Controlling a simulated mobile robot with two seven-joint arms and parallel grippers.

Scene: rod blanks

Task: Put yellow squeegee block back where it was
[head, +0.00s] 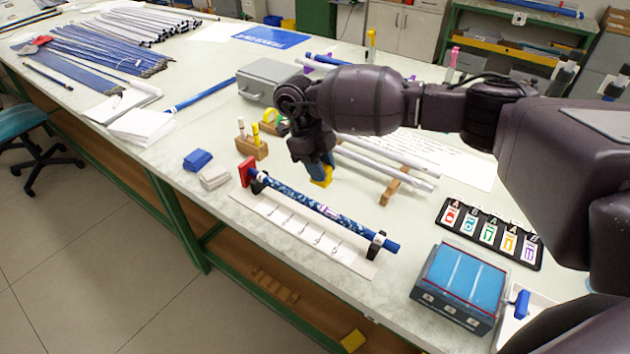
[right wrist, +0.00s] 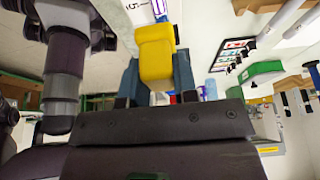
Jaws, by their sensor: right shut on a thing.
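The yellow squeegee block (head: 321,176) is in my right gripper (head: 318,168), just behind the blue rod. In the right wrist view the yellow block (right wrist: 156,58) sits between the two blue fingers, which are shut on it. The arm hides part of the table behind it, and I cannot tell whether the block touches the table. A blue patterned rod (head: 325,208) lies in black supports over a white numbered strip (head: 300,231), with a red stop (head: 244,171) at its left end. My left gripper is not in view.
A blue block (head: 198,159) and a pale block (head: 214,177) lie left of the rod. A wooden holder (head: 251,149) with markers stands behind them. White rods (head: 385,160) rest on a wooden rack at right. A blue-topped box (head: 460,285) and a letter tray (head: 490,233) stand front right.

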